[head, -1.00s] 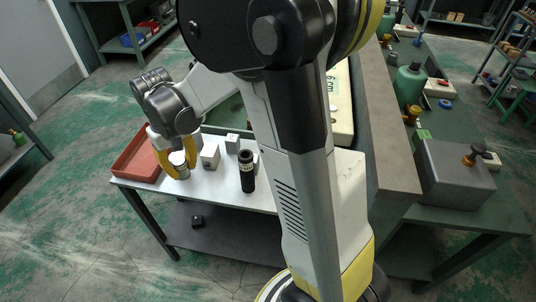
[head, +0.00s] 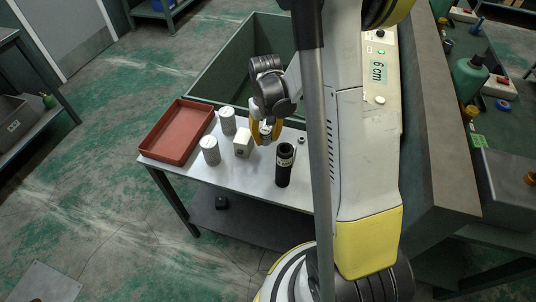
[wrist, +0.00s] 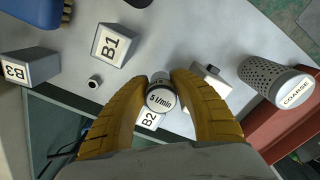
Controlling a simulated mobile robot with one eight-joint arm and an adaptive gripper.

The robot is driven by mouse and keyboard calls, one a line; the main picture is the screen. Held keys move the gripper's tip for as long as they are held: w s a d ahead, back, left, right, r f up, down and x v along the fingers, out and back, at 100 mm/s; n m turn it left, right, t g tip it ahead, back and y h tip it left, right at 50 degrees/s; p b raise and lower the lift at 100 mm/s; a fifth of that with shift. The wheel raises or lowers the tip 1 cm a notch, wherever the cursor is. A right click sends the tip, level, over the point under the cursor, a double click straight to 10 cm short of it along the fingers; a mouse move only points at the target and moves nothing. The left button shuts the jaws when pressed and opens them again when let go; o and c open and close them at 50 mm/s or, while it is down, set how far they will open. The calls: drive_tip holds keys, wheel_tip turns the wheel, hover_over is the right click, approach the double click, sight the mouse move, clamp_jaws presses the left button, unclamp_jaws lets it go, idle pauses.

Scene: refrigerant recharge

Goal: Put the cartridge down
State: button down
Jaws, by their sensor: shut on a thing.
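My gripper (wrist: 160,84) is shut on a cartridge, a pale cylinder with a round end marked "5 l/min" (wrist: 160,99). In the head view my gripper (head: 266,136) is over the back of the light table (head: 240,180), right of a white block (head: 242,144). The held cartridge (head: 265,131) shows as a small grey patch between the yellow fingers. In the wrist view a block marked B2 (wrist: 149,121) is just behind and below the cartridge, partly hidden by it. I cannot tell whether the cartridge touches anything beneath.
Blocks B1 (wrist: 114,45) and B3 (wrist: 28,68) stand nearby. A black cylinder (head: 284,166) stands in front of my gripper. A perforated cylinder marked COARSE (wrist: 277,83) and a green bin (head: 215,75) are near.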

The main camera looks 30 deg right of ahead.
sight(267, 157)
drive_tip(key=shift+s+a+f, duration=0.4)
drive_tip(key=shift+s+f, duration=0.15)
drive_tip(key=shift+s, duration=0.1)
drive_tip(key=shift+f+b, duration=1)
drive_tip(key=shift+f, duration=0.95)
drive_tip(key=shift+f, duration=0.2)
drive_tip(key=c, duration=1)
unclamp_jaws()
drive_tip(key=shift+c, duration=0.2)
